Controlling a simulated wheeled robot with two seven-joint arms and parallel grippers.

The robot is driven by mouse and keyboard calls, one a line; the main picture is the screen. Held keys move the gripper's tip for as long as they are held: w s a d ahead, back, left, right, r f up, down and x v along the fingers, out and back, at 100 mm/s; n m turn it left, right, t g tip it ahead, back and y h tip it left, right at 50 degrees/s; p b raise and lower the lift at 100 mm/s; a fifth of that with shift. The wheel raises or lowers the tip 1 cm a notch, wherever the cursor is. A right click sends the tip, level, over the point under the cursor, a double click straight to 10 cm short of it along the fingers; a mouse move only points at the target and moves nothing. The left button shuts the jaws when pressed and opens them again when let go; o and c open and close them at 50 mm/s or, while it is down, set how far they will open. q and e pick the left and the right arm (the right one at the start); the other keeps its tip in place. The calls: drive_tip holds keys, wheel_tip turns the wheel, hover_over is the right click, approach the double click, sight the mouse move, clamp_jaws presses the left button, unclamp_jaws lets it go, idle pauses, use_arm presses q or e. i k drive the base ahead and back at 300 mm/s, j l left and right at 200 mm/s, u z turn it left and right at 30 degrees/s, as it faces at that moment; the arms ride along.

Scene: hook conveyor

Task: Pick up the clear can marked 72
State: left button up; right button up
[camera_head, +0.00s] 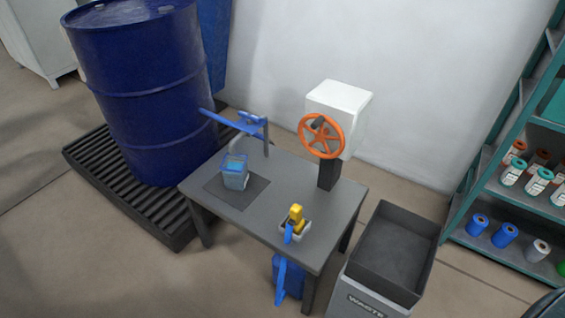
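A clear, box-like can (235,172) with blue at its top and bluish contents stands upright on a dark square mat (254,191) on the grey table. I cannot read any number on it, so I cannot tell whether it is marked 72. A blue bracket with a grey bent pipe (250,127) reaches over the table just above and behind the can. Neither my left nor my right gripper is in view. Nothing touches the can from the sides that I can see.
A blue drum (140,90) stands on a ribbed dark pallet (95,170). An orange handwheel (321,136) rises at the table's back right. A yellow tool (295,217) sits near the front edge. A waste bin (363,306) and a green shelf (466,196) with bottles and rolls stand right.

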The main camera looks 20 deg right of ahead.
sight(234, 170)
drive_tip(key=i+j+z, duration=0.15)
drive_tip(key=z, duration=0.25)
drive_tip(key=i+j+z, duration=0.25)
drive_tip(key=z, duration=0.15)
drive_tip(key=i+j+z, duration=0.2)
drive_tip(key=z, duration=0.15)
drive_tip(key=i+j+z, duration=0.15)
drive_tip(key=j+z, duration=0.25)
